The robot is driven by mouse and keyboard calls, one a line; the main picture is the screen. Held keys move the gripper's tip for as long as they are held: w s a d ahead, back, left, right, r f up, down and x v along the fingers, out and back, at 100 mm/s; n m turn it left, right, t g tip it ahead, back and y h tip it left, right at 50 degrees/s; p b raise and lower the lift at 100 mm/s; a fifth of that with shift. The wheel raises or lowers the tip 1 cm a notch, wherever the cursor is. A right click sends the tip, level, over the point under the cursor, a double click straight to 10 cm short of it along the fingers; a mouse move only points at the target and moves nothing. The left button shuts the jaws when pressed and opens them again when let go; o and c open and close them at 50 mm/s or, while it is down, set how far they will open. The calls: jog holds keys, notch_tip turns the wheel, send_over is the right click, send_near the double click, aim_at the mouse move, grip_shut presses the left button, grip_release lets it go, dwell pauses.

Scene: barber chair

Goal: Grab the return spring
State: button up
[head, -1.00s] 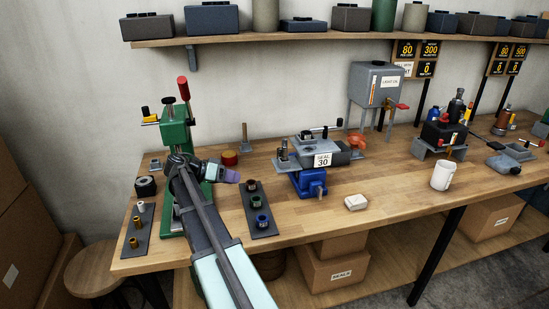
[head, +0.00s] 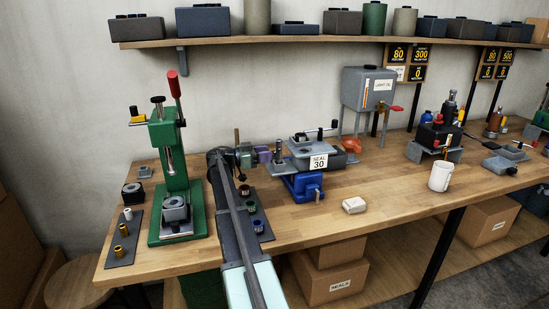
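My arm reaches over the bench, and my gripper (head: 265,154), with purple fingertips, is just left of the grey fixture marked SEAL 30 (head: 319,161). An upright pin-like part (head: 279,150) stands at the fixture's left end, close to the fingertips; I cannot tell whether they touch. The fingers are too small to show whether they are open or shut. I cannot pick out the return spring for certain. The fixture sits on a blue vise (head: 304,187).
A green press (head: 167,135) stands left of my arm. A dark mat with brass parts (head: 122,246) lies at the left. Another mat (head: 266,234) holds several rings beside my arm. A white block (head: 354,205) and mug (head: 439,176) stand right. Bench front centre is clear.

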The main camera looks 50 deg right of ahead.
aim_at(275, 151)
jog(key=x, duration=0.4)
jog(key=shift+r, duration=0.1)
jog(key=shift+a, duration=0.1)
jog(key=c, duration=0.6)
jog(key=shift+o, duration=0.2)
notch_tip(275, 151, up, 20)
jog(key=p, duration=2)
